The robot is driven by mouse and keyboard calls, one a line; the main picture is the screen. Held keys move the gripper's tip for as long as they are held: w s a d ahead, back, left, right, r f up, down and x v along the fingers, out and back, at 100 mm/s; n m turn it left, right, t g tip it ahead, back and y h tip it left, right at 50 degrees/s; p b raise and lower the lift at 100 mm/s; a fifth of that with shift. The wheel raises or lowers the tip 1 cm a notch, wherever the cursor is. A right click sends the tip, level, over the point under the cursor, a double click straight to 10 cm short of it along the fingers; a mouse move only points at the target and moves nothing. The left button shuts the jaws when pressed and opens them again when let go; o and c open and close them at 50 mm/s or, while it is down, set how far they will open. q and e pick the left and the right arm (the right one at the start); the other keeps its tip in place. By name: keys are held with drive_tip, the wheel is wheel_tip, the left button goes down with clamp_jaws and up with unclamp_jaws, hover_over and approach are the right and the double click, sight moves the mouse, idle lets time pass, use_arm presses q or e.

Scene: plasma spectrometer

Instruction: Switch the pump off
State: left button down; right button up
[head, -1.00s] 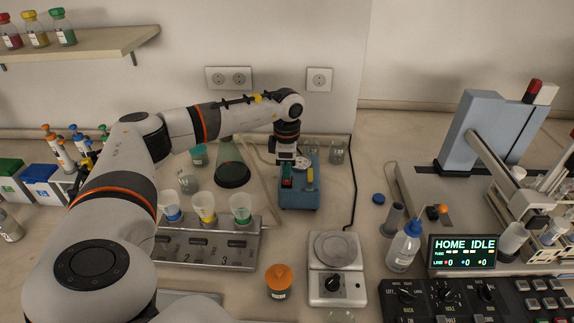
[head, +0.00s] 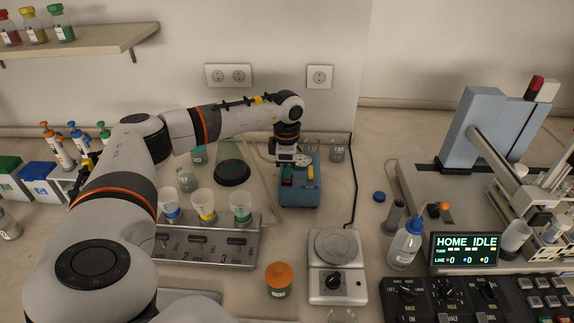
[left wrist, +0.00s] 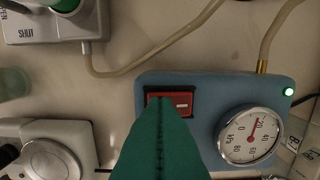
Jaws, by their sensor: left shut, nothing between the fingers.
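The pump is a blue box (head: 300,196) on the bench, right of the conical flask. The left wrist view shows its blue top (left wrist: 215,86) from above, with a red rocker switch (left wrist: 183,101) in a black frame. A round white dial gauge (left wrist: 250,135) and a lit green lamp (left wrist: 288,91) sit to the right of the switch. My left gripper (head: 287,177) is over the pump. Its green fingers (left wrist: 160,104) are shut, empty, and cover part of the switch; I cannot tell whether they touch it. My right gripper is out of view.
A pale hose (left wrist: 155,67) runs near the pump. A conical flask (head: 231,174) stands left of it. A rack with coloured-bottomed cups (head: 250,254) and a white balance-like device (head: 350,288) are nearer the front. The spectrometer (head: 470,130) is at the right.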

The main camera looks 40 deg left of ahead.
use_arm(q)
drive_tip(key=shift+f, duration=0.25)
drive_tip(key=shift+r, duration=0.2)
drive_tip(key=shift+r+p, duration=2.45)
drive_tip(key=shift+r, duration=0.95)
